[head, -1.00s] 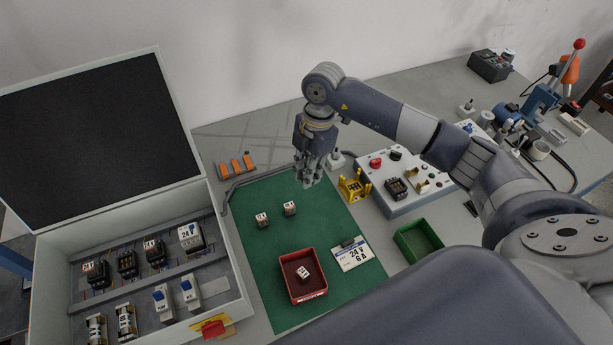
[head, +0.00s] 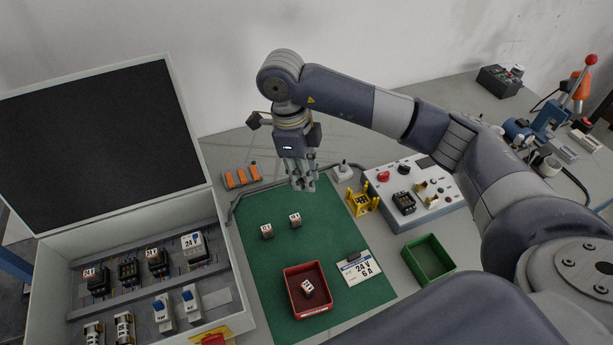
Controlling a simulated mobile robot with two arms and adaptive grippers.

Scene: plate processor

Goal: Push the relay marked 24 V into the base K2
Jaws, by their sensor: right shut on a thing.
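My right gripper (head: 303,186) is shut above the far end of the green mat. The small thing between its fingers is mostly hidden, and I cannot read any mark on it. Two small relays, a left one (head: 267,231) and a right one (head: 295,219), stand on the mat. Another (head: 308,287) lies in the red tray (head: 291,302). Their marks are too small to read. In the open cabinet at left, a dark base (head: 128,270) appears empty between two bases with relays (head: 95,280) (head: 157,260). The K2 label is not legible. My left gripper is not in view.
The cabinet's raised lid (head: 95,140) stands at left. On the green mat (head: 255,275) lies a 24 V 6 A card (head: 358,270). A yellow holder (head: 362,201), a test panel (head: 430,205) and a green tray (head: 447,268) stand right of the mat. Orange connectors (head: 241,177) lie behind it.

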